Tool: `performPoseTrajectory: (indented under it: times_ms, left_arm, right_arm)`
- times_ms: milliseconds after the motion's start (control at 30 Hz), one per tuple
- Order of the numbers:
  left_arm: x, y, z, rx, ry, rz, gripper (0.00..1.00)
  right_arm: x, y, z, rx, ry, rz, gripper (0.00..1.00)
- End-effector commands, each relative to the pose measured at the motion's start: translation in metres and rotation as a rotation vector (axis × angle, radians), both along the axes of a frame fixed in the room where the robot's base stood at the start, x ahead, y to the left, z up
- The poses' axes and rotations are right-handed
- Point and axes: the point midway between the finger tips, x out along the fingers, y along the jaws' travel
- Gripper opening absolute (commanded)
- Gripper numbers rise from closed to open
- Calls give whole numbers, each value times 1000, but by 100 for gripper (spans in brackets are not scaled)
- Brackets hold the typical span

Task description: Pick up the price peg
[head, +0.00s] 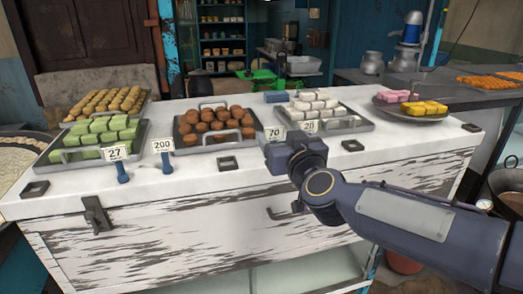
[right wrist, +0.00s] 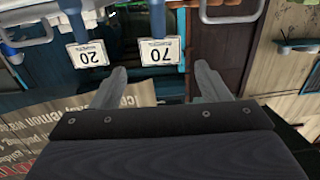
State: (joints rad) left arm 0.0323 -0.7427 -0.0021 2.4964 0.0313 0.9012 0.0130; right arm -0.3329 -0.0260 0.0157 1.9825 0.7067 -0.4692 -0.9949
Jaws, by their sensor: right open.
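Several price pegs stand along the front of the white counter, each a white card on a blue base. They read 27 (head: 117,153), 200 (head: 162,146), 70 (head: 274,133) and 20 (head: 310,126). My right gripper (head: 291,150) is at the counter's front edge, just before the 70 and 20 pegs, and hides their lower parts. In the right wrist view, which is upside down, its two fingers are apart and empty. The 70 card (right wrist: 160,52) shows beyond the gap between them, and the 20 card (right wrist: 88,54) is to the left. My left gripper is not in view.
On the white counter (head: 230,177) are trays of green sweets (head: 100,131), brown balls (head: 214,124) and white sweets (head: 314,104). Pink and yellow sweets (head: 424,108) sit on a plate at right. A green scale (head: 262,78) stands behind. The counter's front strip has small dark square fittings.

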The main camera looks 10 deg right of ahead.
Motion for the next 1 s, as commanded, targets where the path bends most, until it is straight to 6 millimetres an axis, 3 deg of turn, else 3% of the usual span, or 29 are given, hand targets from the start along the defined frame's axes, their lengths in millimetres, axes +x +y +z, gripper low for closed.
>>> performPoseTrajectory:
  times_ms: [433,767,1000]
  left_arm:
    - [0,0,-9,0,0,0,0]
    - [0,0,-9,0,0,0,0]
    - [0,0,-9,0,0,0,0]
  right_arm:
    - [59,6,-8,0,3,1,69]
    - [67,6,-7,0,2,2,69]
    - [67,6,-7,0,2,2,39]
